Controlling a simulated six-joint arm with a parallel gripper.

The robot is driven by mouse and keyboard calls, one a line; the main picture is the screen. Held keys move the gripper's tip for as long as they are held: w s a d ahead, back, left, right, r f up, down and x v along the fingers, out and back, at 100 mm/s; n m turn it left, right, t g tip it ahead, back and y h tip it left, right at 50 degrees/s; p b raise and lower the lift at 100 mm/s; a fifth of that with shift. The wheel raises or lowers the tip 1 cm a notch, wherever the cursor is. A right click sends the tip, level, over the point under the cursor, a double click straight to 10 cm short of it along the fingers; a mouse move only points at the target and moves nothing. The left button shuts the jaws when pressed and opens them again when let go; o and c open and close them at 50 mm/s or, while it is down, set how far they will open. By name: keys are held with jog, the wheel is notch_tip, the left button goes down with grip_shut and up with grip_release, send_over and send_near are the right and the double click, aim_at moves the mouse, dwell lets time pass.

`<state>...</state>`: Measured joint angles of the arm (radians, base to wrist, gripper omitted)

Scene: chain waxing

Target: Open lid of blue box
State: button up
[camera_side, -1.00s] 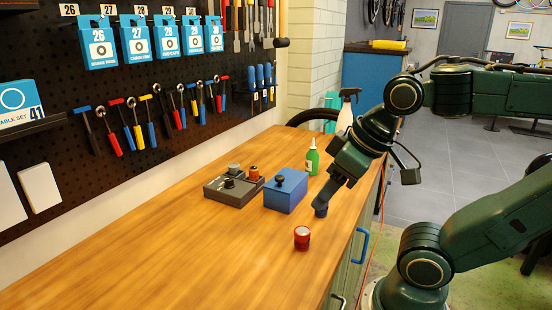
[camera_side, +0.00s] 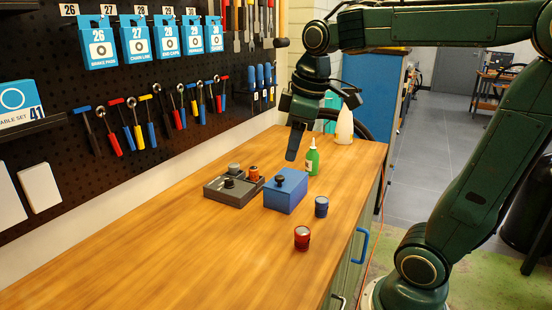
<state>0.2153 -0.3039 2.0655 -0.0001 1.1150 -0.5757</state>
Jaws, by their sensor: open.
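The blue box (camera_side: 286,195) stands on the workbench, in the middle of the view. Its lid (camera_side: 293,177) is on, with a dark round knob (camera_side: 279,180) on top. My gripper (camera_side: 291,158) points down above the far side of the box, apart from the knob. Its fingers line up in this view, so the gap between them cannot be made out, but it is open and nothing shows in it.
A dark blue jar (camera_side: 321,207) and a red jar (camera_side: 302,238) stand right of the box. A green bottle (camera_side: 312,158) stands close behind it. A grey tray (camera_side: 228,194) with knobbed parts is at its left. The front left of the workbench (camera_side: 180,255) is clear.

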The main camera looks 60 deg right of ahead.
jog(key=w+d+n+g, duration=0.2)
jog(key=w+d, duration=0.4)
jog(key=n+g, duration=0.1)
jog(key=n, duration=0.2)
send_over(279, 177)
jog(key=shift+d+f+y, duration=0.1)
jog(key=shift+f+y, duration=0.2)
jog(key=shift+f, duration=0.6)
jog(key=shift+f, duration=0.1)
notch_tip(279, 177, down, 14)
jog(key=shift+r, duration=0.2)
grip_shut()
